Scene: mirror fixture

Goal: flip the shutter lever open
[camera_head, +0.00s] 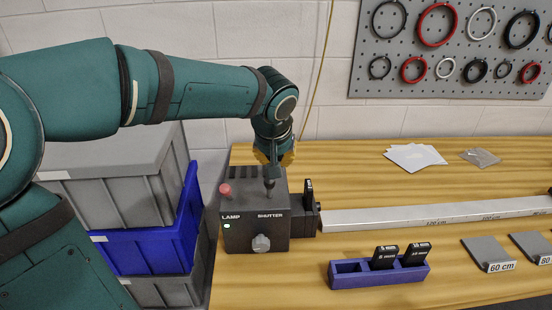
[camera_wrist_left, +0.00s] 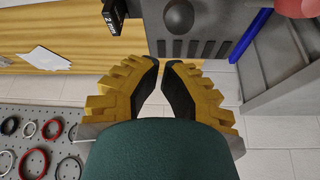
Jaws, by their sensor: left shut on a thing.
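The dark shutter box (camera_head: 257,237), lettered LAMP and SHUTTER, stands at the table's left end. Its shutter lever (camera_head: 269,186) is a dark post rising from the top behind the SHUTTER label; its dark round knob shows in the left wrist view (camera_wrist_left: 180,16). My left gripper (camera_head: 272,157) points down at the box's back edge, behind the lever. In the left wrist view its yellow-and-black fingertips (camera_wrist_left: 161,64) almost meet, just short of the knob in the picture. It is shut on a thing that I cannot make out. My right gripper is not in view.
A long rail (camera_head: 420,214) runs right. A blue holder (camera_head: 345,282) with black slides stands in front. Crates (camera_head: 150,250) stand left.

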